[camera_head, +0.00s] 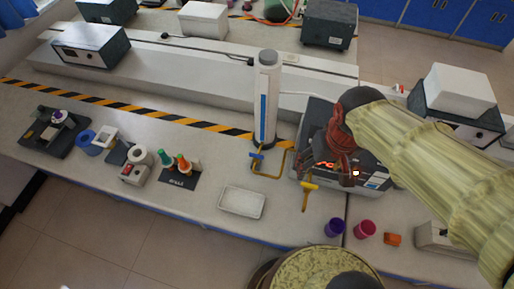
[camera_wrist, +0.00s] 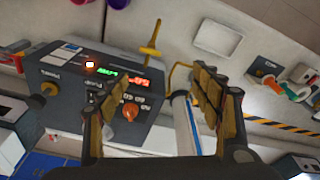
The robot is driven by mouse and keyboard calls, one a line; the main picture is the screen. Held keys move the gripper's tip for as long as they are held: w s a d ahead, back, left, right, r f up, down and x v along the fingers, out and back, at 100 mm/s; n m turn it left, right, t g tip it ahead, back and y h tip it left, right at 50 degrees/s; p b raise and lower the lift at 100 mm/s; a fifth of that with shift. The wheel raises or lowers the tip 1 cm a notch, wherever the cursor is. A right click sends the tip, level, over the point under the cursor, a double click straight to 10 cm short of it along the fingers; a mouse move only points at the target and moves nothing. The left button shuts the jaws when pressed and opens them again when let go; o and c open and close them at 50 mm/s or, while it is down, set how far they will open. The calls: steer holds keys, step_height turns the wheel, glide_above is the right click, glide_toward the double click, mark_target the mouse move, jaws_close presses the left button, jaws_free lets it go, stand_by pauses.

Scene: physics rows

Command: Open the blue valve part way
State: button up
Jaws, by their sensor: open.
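The blue valve (camera_head: 256,156) is a small blue handle low on the front of a tall white cylinder (camera_head: 266,95), where a bent yellow pipe (camera_head: 268,175) begins. In the wrist view the cylinder (camera_wrist: 187,120) and yellow pipe (camera_wrist: 172,75) show partly behind the right finger. I cannot make out the blue handle there. A yellow valve handle (camera_head: 309,187) stands at the bench front, also in the wrist view (camera_wrist: 151,45). My gripper (camera_head: 340,170) is open and empty, above the grey device, to the right of the blue valve and apart from it.
The grey device (camera_wrist: 70,65) with lit displays and an orange knob lies below my gripper. A white tray (camera_head: 242,203) sits left of the yellow handle. Purple (camera_head: 334,227) and pink (camera_head: 365,229) cups stand near the front edge. The bench left of the cylinder has free room.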

steer(key=w+a+f+g+p, duration=0.2)
steer(key=w+a+f+p, duration=0.3)
steer(key=w+a+f, duration=0.15)
steer(key=m+p, duration=0.3)
glide_above(256, 155)
step_height(256, 155, down, 13)
steer(key=shift+f, duration=0.1)
steer(key=shift+m, duration=0.6)
steer(key=shift+f, duration=3.8)
steer(key=c, duration=0.3)
steer(key=c, duration=0.8)
steer(key=shift+c, duration=0.3)
